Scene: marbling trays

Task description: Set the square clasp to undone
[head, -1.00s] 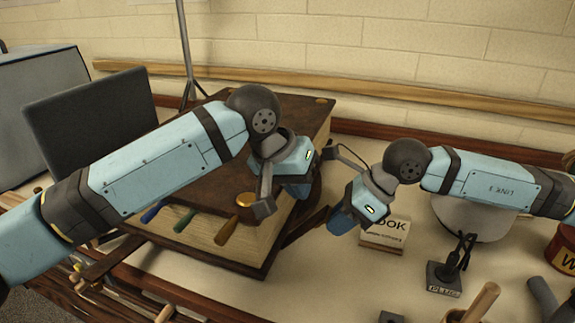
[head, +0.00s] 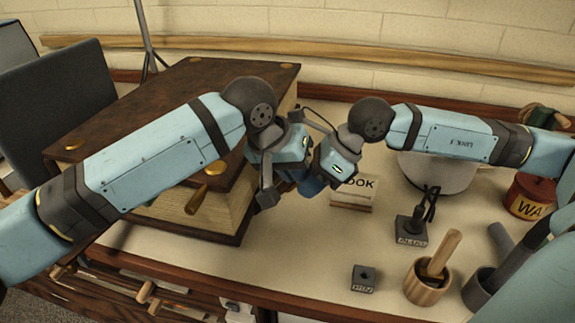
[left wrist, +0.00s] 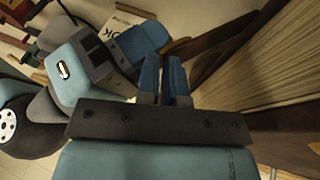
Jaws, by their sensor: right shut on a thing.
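A large thick book (head: 225,75) with a brown cover lies on the bench at left centre. Its page edges (left wrist: 275,80) fill the right of the left wrist view. A dark strap (left wrist: 215,55), which looks like part of a clasp, sticks out beside them. The square clasp's plate cannot be made out. My left gripper (left wrist: 164,62) is beside the book's right edge, its blue fingers slightly apart with nothing seen between them. My right gripper (head: 312,188) is close beside it; it appears shut on the strap, but its fingertips are mostly hidden.
A plug stand (head: 411,230), a dark block (head: 364,279), a wooden mortar (head: 428,285) and a red tin (head: 529,195) stand to the right. The front middle of the bench is clear.

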